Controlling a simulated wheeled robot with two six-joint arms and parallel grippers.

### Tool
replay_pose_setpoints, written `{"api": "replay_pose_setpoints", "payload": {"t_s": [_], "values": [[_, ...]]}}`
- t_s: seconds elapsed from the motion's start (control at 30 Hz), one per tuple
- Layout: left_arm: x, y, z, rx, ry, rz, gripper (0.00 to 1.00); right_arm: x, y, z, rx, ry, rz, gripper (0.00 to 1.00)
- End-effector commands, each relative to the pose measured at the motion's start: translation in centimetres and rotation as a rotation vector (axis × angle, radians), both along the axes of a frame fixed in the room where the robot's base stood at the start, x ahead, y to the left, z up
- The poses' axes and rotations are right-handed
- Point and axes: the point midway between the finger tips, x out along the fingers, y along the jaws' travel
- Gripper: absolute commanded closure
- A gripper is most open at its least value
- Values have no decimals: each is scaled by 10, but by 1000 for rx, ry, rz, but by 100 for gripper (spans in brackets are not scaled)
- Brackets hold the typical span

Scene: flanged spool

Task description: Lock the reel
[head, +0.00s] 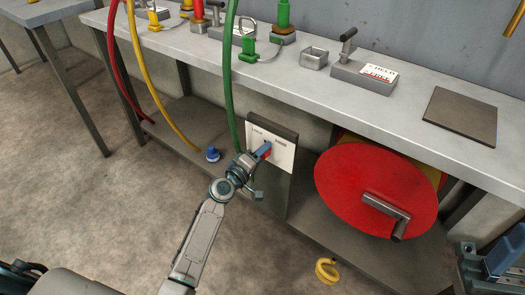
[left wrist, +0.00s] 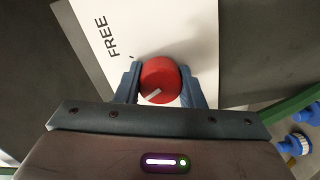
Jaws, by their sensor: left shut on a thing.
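The reel (head: 350,190) is a big red disc with a grey crank handle (head: 388,212), under the bench. Left of it a grey post carries a white plate (head: 285,150) marked LOCK at left; its right label is too small to read. My left gripper (head: 263,152) is at the plate, its blue fingers closed on a red knob (head: 267,155). In the left wrist view the knob (left wrist: 160,78) sits between both fingers, its white mark towards the lower left; FREE shows on the plate (left wrist: 192,25). My right gripper (head: 503,258) is at the lower right edge, partly cut off.
The bench top (head: 285,78) bears coloured fittings, a small open box (head: 314,59), a lever block (head: 362,75) and a dark plate (head: 460,115). A green hose (head: 229,80) hangs beside the post. A blue cap (head: 212,154) and a yellow ring (head: 327,271) lie lower down.

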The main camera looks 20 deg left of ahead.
Motion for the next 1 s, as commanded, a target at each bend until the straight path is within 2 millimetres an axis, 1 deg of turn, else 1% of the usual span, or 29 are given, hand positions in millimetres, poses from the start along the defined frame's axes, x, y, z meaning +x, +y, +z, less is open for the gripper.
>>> {"api": "replay_pose_setpoints", "payload": {"t_s": [0.2,0.4,0.87,0.9,0.97,1.0], "values": [[0,0,0,-93,34,1,88,-1,0,3,-1,0,0,58],[0,0,0,-135,50,1,88,-1,0,4,-2,2,0,58],[0,1,-1,-145,54,1,88,-1,0,3,-3,7,1,58],[0,1,-1,-145,54,1,59,-1,0,3,-4,7,1,58],[0,1,-1,-145,54,1,47,-1,0,3,-4,7,1,58],[0,0,-1,-145,53,1,43,-1,0,3,-4,7,1,58]]}}
